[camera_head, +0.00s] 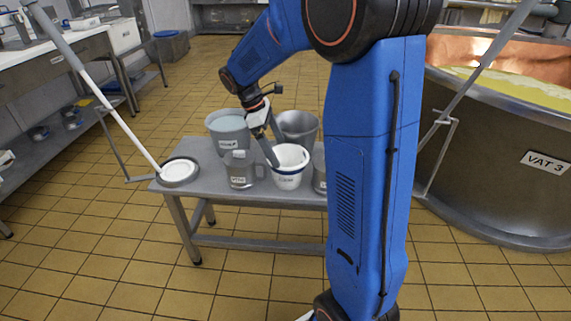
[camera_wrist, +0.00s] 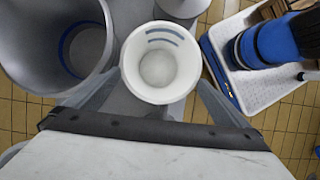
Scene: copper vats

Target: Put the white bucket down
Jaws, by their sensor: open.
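The white bucket (camera_head: 288,180), with a dark band and a label, stands upright on the grey bench (camera_head: 227,196). The wrist view looks down into the bucket (camera_wrist: 158,65), which appears empty. My gripper (camera_head: 278,154) is open at the bucket, its fingers pointing down. In the wrist view the two fingers lie on either side of the bucket, with gaps too small to judge. The lower ends of the fingers are partly hidden.
A grey bucket (camera_head: 228,136), a metal jug (camera_head: 240,171) and a steel bowl-like pail (camera_head: 299,123) stand close around. A round white-topped dish (camera_head: 179,172) is at the bench's left end. Vat 3 (camera_head: 500,150) stands right. My arm hides the bench's right end.

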